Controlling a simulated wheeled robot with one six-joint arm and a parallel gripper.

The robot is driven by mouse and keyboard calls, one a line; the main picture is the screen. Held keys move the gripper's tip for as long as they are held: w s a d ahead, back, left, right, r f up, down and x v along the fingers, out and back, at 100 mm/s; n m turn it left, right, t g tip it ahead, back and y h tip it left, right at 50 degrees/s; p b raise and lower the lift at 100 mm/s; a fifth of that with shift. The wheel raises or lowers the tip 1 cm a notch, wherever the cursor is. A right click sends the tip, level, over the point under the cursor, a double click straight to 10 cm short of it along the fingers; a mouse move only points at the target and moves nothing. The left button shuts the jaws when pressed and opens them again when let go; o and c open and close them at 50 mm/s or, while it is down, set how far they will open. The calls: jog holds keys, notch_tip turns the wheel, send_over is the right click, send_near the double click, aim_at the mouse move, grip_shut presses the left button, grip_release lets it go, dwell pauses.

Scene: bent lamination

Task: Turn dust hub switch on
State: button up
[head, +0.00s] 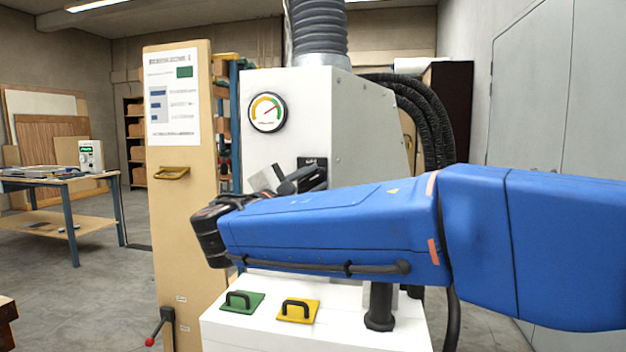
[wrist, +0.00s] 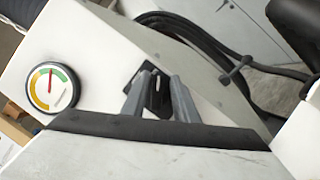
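The dust hub (head: 375,125) is a white cabinet with a round gauge (head: 267,112) and a large grey hose on top. Its switch is on a small black plate (head: 312,161) on the front face, mostly hidden by my arm and gripper in the head view. In the wrist view, the black switch (wrist: 157,88) shows between the two grey fingers of my gripper (wrist: 161,80). The fingers are apart, one on each side of it. I cannot tell whether either finger touches it, nor which way the switch is set. My gripper also shows in the head view (head: 290,178).
A white ledge (head: 262,329) below my arm holds a green handled block (head: 241,302) and a yellow one (head: 298,311). A tan board (head: 185,240) stands left of the hub. Black hoses (head: 430,115) run down its right side. A workbench (head: 60,183) stands far left.

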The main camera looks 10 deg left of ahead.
jog(key=shift+w+r, duration=0.1)
jog(key=shift+r, duration=0.15)
jog(key=shift+d, duration=0.1)
dwell(0.4)
jog(key=shift+f, duration=0.1)
jog(key=v, duration=1.7)
jog(key=shift+f, duration=0.1)
